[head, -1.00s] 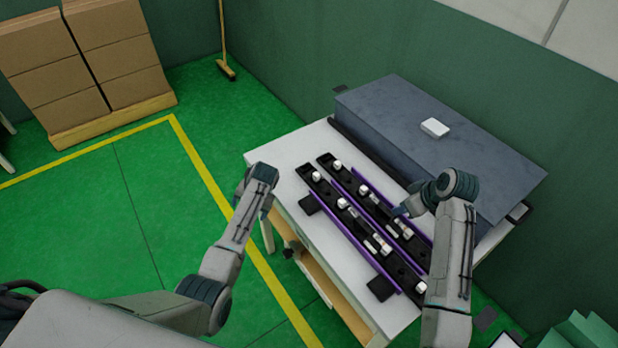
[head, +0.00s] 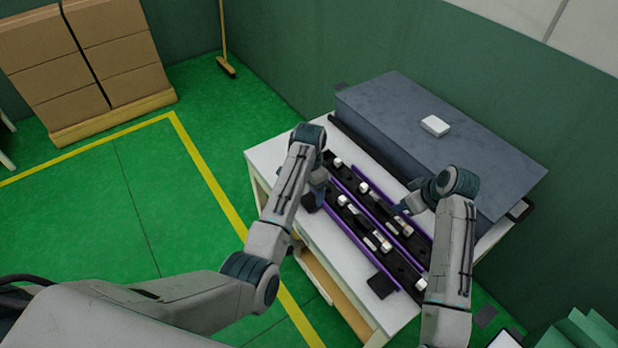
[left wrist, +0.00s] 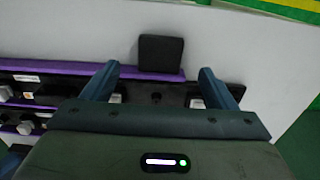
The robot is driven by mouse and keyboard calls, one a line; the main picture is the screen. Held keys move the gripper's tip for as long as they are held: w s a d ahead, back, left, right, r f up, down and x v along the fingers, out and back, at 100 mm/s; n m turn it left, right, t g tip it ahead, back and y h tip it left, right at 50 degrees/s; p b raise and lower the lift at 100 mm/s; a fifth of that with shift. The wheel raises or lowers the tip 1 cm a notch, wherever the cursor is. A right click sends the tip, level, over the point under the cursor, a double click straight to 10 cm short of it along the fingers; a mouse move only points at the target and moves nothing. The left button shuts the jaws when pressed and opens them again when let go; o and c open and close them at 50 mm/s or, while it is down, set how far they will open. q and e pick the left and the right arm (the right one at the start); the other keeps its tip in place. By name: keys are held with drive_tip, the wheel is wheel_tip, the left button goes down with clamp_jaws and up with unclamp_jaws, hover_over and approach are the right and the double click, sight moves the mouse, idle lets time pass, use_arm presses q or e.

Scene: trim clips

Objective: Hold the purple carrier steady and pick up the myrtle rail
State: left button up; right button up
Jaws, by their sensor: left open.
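The purple carrier (head: 348,232) lies on the white table, with purple strips along two long dark rails that bear white and grey clips. The near dark rail (left wrist: 178,93) shows in the left wrist view beside a purple strip (left wrist: 60,68). I cannot tell by colour which rail is myrtle; both look almost black.
A large grey block (head: 430,140) with a small white box (head: 435,125) on top stands along the table's back. A black pad (head: 382,285) sticks out at the carrier's front side; another (left wrist: 161,53) shows in the left wrist view. The white table top (head: 340,262) is bare along its near-left side.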

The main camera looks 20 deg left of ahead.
sight(309, 201)
use_arm(q)
wheel_tip(309, 201, down, 6)
drive_tip(key=shift+r, duration=0.15)
drive_tip(key=shift+c, duration=0.4)
drive_tip(key=c, duration=1.1)
